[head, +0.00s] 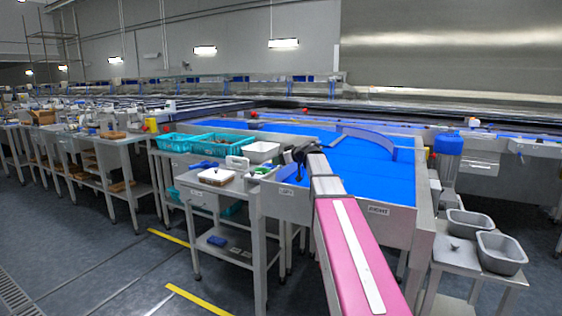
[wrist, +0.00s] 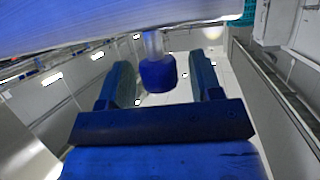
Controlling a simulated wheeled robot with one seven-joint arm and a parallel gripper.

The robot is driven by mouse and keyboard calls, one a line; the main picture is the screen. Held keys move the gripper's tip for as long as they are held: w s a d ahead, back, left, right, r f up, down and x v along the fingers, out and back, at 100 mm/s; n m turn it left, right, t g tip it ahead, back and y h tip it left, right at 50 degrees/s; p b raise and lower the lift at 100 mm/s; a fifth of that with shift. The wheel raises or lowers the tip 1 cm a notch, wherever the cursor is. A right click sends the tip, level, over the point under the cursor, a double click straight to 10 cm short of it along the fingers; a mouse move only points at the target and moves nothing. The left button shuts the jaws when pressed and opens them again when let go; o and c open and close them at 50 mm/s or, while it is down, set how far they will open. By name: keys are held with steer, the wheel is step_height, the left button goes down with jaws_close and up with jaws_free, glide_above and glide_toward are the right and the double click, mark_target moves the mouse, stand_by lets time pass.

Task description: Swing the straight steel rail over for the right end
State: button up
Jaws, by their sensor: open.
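In the wrist view, a long pale metallic bar (wrist: 90,22), apparently the straight steel rail, crosses the top. A short clear stem with a blue knob (wrist: 157,74) stands out from it. My gripper (wrist: 161,68) is open, with one finger on each side of the knob and a visible gap to both. In the head view, my gripper (head: 297,154) is a small dark shape at the front edge of the blue sorting table (head: 375,176). My arm hides part of that table, and I cannot pick out the straight rail clearly there. The front panel carries a RIGHT label (head: 378,209).
A curved rail (head: 366,137) stands on the blue surface at the back right. Teal crates (head: 216,145) and a white bin (head: 261,152) sit left of my gripper. A small side table with grey pans (head: 501,252) stands at the right. The floor at lower left is open.

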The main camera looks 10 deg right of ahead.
jaws_close()
steer(key=s+d+n+g+y, duration=0.2)
steer(key=s+d, duration=0.3)
steer(key=d, duration=0.5)
steer(key=shift+s+n, duration=0.3)
jaws_free()
steer(key=s+a+r, duration=0.4)
steer(key=a+r, duration=0.6)
steer(key=r, duration=0.1)
steer(key=shift+s+a, duration=0.35)
